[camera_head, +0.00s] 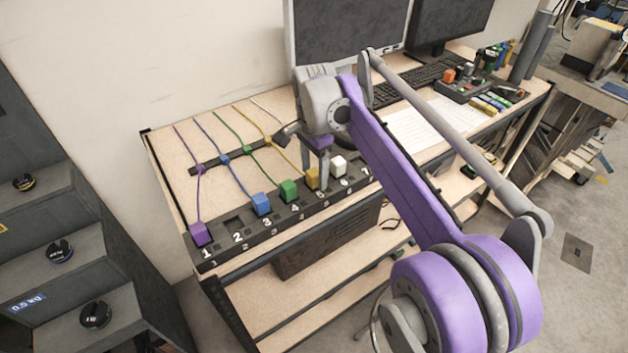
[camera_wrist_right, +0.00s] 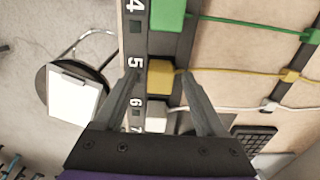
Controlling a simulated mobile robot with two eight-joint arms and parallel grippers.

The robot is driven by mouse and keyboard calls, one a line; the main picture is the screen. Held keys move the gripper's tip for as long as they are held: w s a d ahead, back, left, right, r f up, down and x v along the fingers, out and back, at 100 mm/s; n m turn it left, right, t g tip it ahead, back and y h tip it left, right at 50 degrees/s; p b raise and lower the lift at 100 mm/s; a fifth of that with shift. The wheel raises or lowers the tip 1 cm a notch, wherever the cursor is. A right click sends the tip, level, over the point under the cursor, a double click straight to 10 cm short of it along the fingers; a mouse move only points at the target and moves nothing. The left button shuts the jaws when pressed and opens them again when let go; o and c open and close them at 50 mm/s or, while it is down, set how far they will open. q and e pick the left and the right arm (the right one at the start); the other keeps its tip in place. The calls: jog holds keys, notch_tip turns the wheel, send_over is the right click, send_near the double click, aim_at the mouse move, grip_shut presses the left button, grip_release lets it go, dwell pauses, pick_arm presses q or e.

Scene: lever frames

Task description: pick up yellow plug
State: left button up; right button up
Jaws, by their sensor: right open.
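The yellow plug (camera_head: 312,179) is a small cube on a yellow cord. It sits on the black numbered strip (camera_head: 225,247) by the number 5, between the green plug (camera_head: 288,191) and the white plug (camera_head: 339,164). My right gripper (camera_head: 323,166) is over the yellow plug and partly hides it. In the right wrist view the yellow plug (camera_wrist_right: 160,77) shows between the two fingertips of my open right gripper (camera_wrist_right: 157,76), with no clear contact. My left gripper is not in view.
A purple plug (camera_head: 201,234) and a blue plug (camera_head: 262,204) also sit on the strip. The cords run back to a dark cable bar (camera_head: 205,165). Monitors, a keyboard (camera_head: 425,76) and paper sheets (camera_head: 414,128) occupy the bench to the right.

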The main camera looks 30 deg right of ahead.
jog(key=shift+f, duration=0.25)
grip_shut()
jog(key=shift+r, duration=0.1)
